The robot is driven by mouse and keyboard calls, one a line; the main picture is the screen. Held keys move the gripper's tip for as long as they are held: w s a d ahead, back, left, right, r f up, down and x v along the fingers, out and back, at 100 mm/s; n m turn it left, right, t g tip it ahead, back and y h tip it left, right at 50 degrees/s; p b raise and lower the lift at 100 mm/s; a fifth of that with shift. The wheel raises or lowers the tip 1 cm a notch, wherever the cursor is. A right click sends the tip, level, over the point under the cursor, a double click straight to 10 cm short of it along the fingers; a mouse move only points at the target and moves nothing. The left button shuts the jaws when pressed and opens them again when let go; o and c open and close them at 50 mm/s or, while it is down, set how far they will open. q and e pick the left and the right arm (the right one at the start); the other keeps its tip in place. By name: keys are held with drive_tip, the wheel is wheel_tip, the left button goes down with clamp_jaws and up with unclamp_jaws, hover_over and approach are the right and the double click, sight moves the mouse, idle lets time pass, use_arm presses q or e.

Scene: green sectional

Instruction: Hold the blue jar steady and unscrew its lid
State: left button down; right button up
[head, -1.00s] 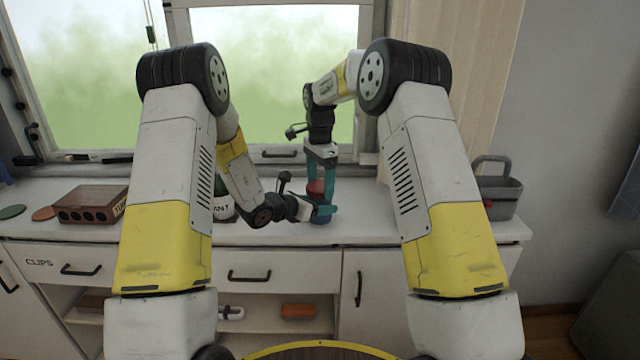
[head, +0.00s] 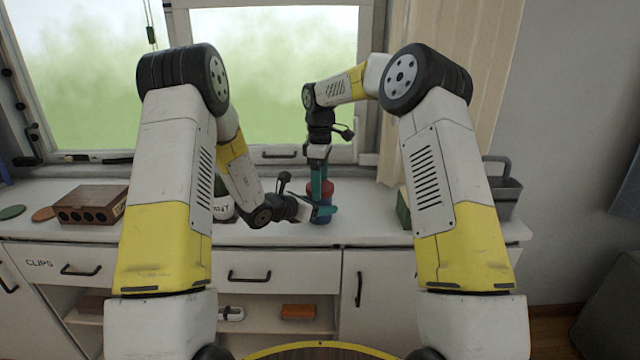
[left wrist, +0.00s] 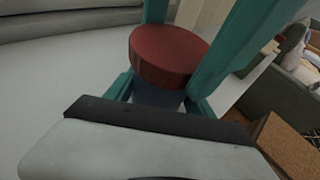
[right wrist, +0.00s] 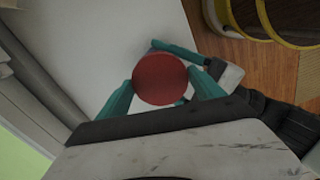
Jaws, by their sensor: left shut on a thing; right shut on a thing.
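The blue jar (head: 323,219) stands upright on the white sideboard top (head: 365,228), below the window. Its body also shows in the left wrist view (left wrist: 156,95), partly hidden by the lid and fingers. The round red lid (right wrist: 160,80) sits over the jar; it also shows in the head view (head: 328,188). I cannot tell whether there is a gap under it. My left gripper (head: 322,211) comes from the left and is shut on the jar body. My right gripper (right wrist: 160,92) points down from above, its teal fingers shut on opposite sides of the lid.
A dark bottle with a white label (head: 222,208) stands left of the jar, partly behind my left arm. A brown box with holes (head: 88,205) and coasters (head: 43,214) lie farther left. A green thing (head: 403,208) and a grey caddy (head: 505,190) stand at right.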

drive_tip(key=n, duration=0.4)
drive_tip(key=shift+n, duration=0.4)
drive_tip(key=n, duration=0.6)
drive_tip(key=shift+n, duration=0.3)
drive_tip(key=shift+r, duration=0.2)
drive_tip(key=shift+r, duration=1)
drive_tip(key=shift+r, duration=2)
use_arm(q)
drive_tip(key=shift+c, duration=1.3)
unclamp_jaws()
